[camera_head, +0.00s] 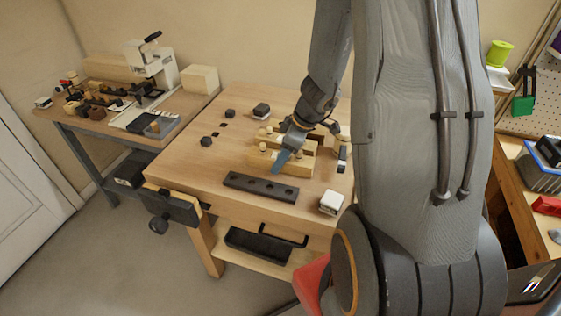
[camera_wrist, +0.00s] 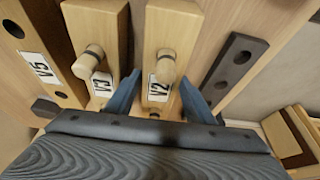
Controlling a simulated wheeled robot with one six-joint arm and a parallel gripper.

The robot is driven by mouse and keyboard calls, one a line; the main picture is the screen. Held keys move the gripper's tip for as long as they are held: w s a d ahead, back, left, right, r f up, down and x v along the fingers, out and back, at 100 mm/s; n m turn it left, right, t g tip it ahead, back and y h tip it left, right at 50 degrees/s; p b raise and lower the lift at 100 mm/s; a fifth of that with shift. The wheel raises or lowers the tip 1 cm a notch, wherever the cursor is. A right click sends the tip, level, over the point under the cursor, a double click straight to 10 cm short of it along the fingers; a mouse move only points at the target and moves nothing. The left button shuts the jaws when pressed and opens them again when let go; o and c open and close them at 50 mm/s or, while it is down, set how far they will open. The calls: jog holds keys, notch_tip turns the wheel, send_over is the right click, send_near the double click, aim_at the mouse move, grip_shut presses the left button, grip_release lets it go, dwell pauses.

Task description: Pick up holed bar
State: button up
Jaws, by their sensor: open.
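The holed bar (camera_head: 260,187) is a long dark grey bar with several round holes, lying flat near the front edge of the wooden bench. In the wrist view the dark bar (camera_wrist: 236,66) lies right of the fingers, tilted in the picture. My gripper (camera_head: 281,160) has blue fingers and is over the wooden blocks behind the bar. In the wrist view my gripper (camera_wrist: 158,80) is open, with a finger on either side of a pegged wooden block labelled V2 (camera_wrist: 170,32). I cannot tell whether the fingers touch that block. The bar is outside the fingers.
Wooden blocks labelled V3 (camera_wrist: 98,28) and V5 (camera_wrist: 28,40) stand left of V2. A white box (camera_head: 331,202) sits right of the bar. Small dark blocks (camera_head: 206,141) lie on the left of the bench (camera_head: 185,165). A vise (camera_head: 172,206) projects at the front left.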

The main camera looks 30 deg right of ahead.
jog(key=c, duration=1)
jog(key=shift+r, duration=0.1)
